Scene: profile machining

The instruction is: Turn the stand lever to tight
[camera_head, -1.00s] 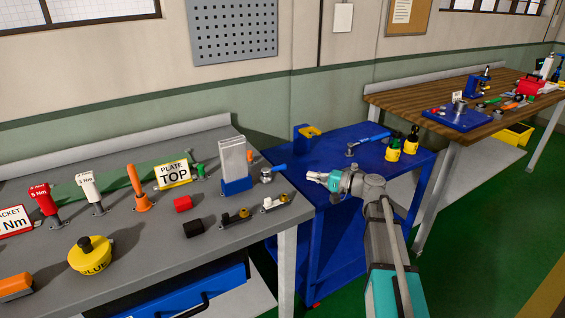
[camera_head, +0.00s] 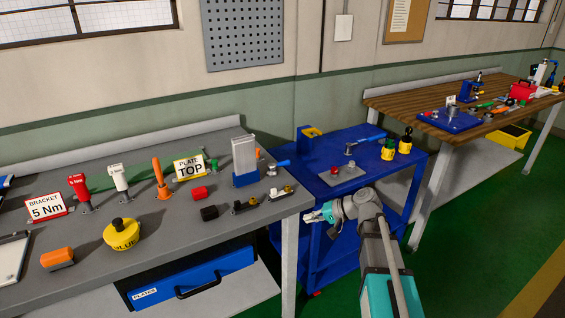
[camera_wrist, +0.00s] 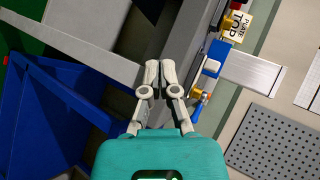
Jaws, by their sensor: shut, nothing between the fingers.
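A blue stand (camera_head: 245,180) holding upright grey plates (camera_head: 244,156) is on the grey bench near its right end. A small lever with a blue handle (camera_head: 280,163) sits just right of the stand. In the wrist view the stand (camera_wrist: 211,62) is right of my fingers, and the lever (camera_wrist: 198,95) shows partly behind my right finger. My gripper (camera_head: 310,215) is shut and empty, off the bench's right edge and in front of the blue cart. Its closed fingertips also show in the wrist view (camera_wrist: 160,66), apart from the lever. The lever's setting cannot be read.
The blue cart (camera_head: 325,160) carries another blue-handled lever (camera_head: 368,140), a grey plate with knobs (camera_head: 341,175) and yellow bottles (camera_head: 389,149). A wooden bench (camera_head: 430,115) stands at the right.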

